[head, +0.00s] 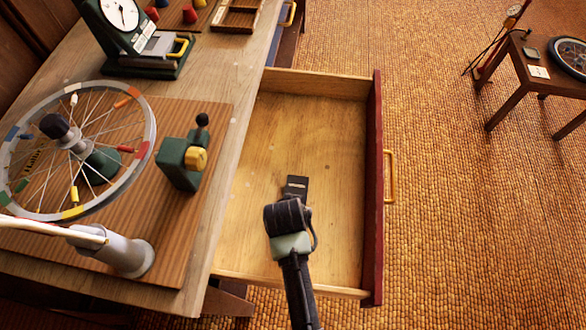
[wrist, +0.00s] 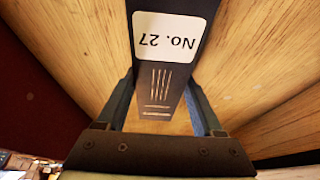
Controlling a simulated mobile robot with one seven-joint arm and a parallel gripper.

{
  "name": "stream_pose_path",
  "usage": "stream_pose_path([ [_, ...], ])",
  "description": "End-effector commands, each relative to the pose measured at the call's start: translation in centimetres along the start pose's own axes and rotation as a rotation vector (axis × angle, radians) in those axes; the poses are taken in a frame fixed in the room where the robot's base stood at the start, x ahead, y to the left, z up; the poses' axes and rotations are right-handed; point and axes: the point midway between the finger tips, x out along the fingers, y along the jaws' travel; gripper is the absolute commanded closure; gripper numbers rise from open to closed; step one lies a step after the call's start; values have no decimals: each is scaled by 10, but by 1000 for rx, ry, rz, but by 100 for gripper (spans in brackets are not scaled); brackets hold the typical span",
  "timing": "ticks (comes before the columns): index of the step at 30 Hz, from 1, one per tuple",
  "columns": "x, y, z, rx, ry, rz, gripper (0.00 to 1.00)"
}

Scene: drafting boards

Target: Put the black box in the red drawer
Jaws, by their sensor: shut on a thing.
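The red drawer (head: 375,190) is pulled out from the desk, with a red front, a yellow handle (head: 390,176) and a bare pale wood inside. My gripper (head: 292,204) is over the middle of the open drawer, inside its outline. It is shut on the black box (head: 297,184), which sticks out past the fingers. In the wrist view the black box (wrist: 167,75) lies between both fingers and shows a white label reading "No. 27" and several pale lines. I cannot tell whether the box touches the drawer floor.
The desk top (head: 215,110) at the left holds a spoked wheel (head: 80,150), a green vise-like block (head: 183,160) and a dial gauge (head: 125,35). A small side table (head: 540,70) stands far right. Woven floor (head: 460,220) lies clear right of the drawer.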

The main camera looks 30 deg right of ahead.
Motion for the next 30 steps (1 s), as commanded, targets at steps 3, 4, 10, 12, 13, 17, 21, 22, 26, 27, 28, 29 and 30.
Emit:
stream_pose_path([
  [3,2,0,1,0,0,0,26],
  [4,2,0,1,0,0,0,21],
  [10,2,0,1,0,0,0,2],
  [12,2,0,1,0,0,0,2],
  [13,2,0,1,0,0,0,2],
  [17,0,0,0,0,0,0,2],
  [21,-13,0,-1,-1,2,-1,2],
  [22,-17,0,-1,-1,1,-1,2],
  [26,-43,-1,-1,-1,3,-1,2],
  [27,-52,0,-1,-1,3,-2,2],
  [28,-58,0,-1,-1,2,-1,2],
  [29,-64,0,-1,-1,3,-2,2],
  [30,-72,0,-2,-1,3,-2,2],
])
